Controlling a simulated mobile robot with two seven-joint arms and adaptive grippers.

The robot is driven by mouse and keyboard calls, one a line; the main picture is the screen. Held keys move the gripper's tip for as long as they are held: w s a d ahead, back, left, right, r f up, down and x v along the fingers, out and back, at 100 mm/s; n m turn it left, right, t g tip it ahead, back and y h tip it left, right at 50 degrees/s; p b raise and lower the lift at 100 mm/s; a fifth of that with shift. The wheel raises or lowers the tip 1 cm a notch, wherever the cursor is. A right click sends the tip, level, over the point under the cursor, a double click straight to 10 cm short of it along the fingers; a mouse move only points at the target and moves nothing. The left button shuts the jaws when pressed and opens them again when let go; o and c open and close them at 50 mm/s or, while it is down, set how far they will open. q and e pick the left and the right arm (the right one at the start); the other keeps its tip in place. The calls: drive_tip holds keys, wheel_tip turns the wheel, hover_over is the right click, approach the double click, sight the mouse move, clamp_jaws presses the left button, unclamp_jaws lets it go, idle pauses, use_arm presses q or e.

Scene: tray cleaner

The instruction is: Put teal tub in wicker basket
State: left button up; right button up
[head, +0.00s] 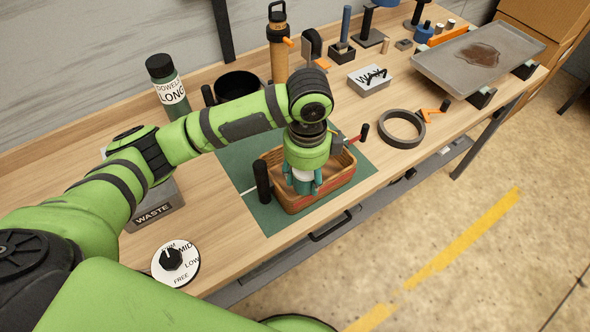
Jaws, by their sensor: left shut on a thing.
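The wicker basket (318,200) is an open brown woven box standing on the green mat near the table's front edge. My left gripper (304,181) points down inside the basket's outline, toward its left part. It is shut on the teal tub (303,188), which shows only in small part between the fingers, with something pale above it. The gripper and basket hide much of the tub, and I cannot tell whether it touches the basket floor. My right gripper is not in view.
A black upright handle (262,182) stands close at the basket's left. A dark ring (401,129) lies to the right. The waste box (155,212) and a round dial (176,263) are at left. A grey tray (478,60) is at the far right.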

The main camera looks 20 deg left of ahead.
use_arm(q)
drive_tip(key=w+a+f, duration=0.1)
drive_tip(key=w+a, duration=0.1)
drive_tip(key=w+a+f, duration=0.2)
drive_tip(key=shift+w+a+f+p, duration=0.15)
drive_tip(key=shift+a+f+p, duration=0.05)
drive_tip(key=shift+f+p, duration=0.1)
drive_tip(key=shift+a+f, duration=0.1)
drive_tip(key=shift+f, duration=0.05)
wheel_tip(320, 180, down, 3)
drive_tip(key=shift+f+p, duration=0.1)
drive_tip(key=shift+p, duration=0.3)
drive_tip(key=shift+f, duration=0.35)
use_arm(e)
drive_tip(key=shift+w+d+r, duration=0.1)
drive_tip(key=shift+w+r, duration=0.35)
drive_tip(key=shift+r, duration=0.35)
use_arm(q)
drive_tip(key=shift+f, duration=0.1)
drive_tip(key=o, duration=0.9)
